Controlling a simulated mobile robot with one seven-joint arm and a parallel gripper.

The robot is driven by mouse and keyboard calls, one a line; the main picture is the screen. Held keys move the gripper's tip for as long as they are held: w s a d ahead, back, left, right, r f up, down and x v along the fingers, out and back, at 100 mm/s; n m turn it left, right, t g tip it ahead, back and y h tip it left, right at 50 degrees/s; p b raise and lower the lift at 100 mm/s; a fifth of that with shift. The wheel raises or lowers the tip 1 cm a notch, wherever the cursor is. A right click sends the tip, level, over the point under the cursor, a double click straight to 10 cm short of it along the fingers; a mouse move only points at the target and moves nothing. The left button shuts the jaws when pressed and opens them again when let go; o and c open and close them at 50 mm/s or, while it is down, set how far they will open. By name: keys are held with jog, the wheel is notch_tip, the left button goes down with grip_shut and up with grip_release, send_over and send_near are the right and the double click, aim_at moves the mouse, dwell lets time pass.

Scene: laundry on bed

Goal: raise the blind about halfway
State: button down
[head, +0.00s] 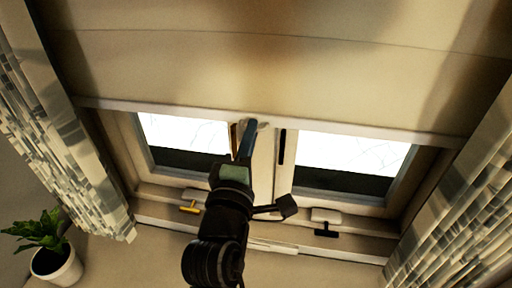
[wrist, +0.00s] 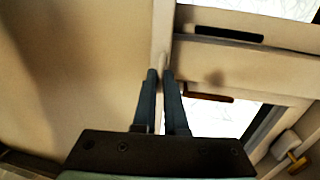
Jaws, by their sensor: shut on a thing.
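The beige fabric blind (head: 290,75) hangs over the upper part of the window in the head view, and also fills the left of the wrist view (wrist: 75,70). Its pale bottom bar (head: 360,131) runs across the window, with bare glass below it. My gripper (head: 251,124) is at the middle of this bar, reaching up from below. In the wrist view my gripper's two fingers (wrist: 160,73) are shut on the bottom bar (wrist: 161,40), one finger on each side. The fingers hide part of the bar.
The window (head: 350,155) has two panes, with dark handles near its middle. A yellow latch (head: 190,208) and a black latch (head: 326,232) are on the lower frame. Patterned curtains hang at left (head: 75,140) and right (head: 465,190). A potted plant (head: 55,262) stands lower left.

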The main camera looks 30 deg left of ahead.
jog(key=p, duration=0.7)
send_near(256, 69)
jog(key=x, duration=0.5)
jog(key=shift+r, duration=0.1)
jog(key=shift+w, duration=0.1)
jog(key=c, duration=1)
grip_release()
jog(key=shift+s+f+b, duration=0.3)
jog(key=shift+s+b, duration=0.15)
jog(key=shift+b, duration=0.05)
jog(key=b+v, duration=0.3)
jog(key=v, duration=0.9)
jog(key=shift+r, duration=0.1)
